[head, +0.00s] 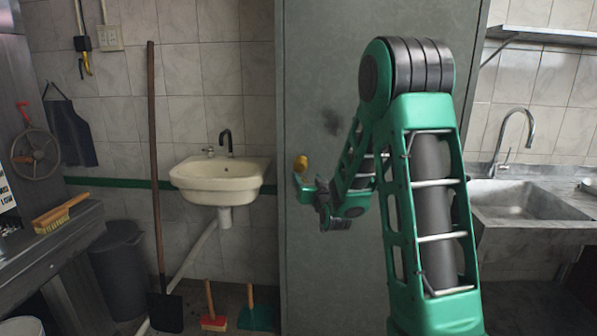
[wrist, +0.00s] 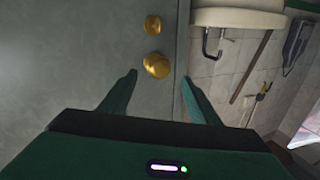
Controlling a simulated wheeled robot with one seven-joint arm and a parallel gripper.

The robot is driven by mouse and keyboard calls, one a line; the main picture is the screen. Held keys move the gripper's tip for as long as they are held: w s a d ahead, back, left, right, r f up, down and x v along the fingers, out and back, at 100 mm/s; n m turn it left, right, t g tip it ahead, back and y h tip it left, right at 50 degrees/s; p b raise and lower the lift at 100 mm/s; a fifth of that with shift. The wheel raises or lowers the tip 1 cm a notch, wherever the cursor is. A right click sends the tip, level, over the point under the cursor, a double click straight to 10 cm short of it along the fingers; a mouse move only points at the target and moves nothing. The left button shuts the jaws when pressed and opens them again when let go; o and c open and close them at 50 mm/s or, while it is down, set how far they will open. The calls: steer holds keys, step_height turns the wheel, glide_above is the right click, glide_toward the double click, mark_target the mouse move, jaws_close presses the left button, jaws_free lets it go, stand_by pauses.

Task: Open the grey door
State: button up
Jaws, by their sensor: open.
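The grey door (head: 312,60) is a tall flat panel in the middle of the head view, with a dark smudge on it. I see no clear gap along its left edge. A brass knob (head: 300,163) sits near that edge. In the wrist view the round knob (wrist: 156,64) lies just beyond my fingertips, roughly between their lines, with a smaller brass disc (wrist: 152,25) above it. My gripper (wrist: 159,80) is open and empty, its fingers pointing at the door around the knob's side; contact cannot be told. In the head view my gripper (head: 308,187) is just below the knob.
A white basin (head: 220,180) hangs on the tiled wall left of the door. A long-handled tool (head: 154,170), a red brush (head: 212,312) and a dark bin (head: 118,265) stand below and left. A metal sink (head: 530,205) is at right.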

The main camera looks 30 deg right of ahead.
mark_target(301, 169)
steer(key=x, duration=1)
steer(key=shift+w+d, duration=0.15)
steer(key=shift+w, duration=0.2)
jaws_close()
steer(key=shift+s, duration=0.1)
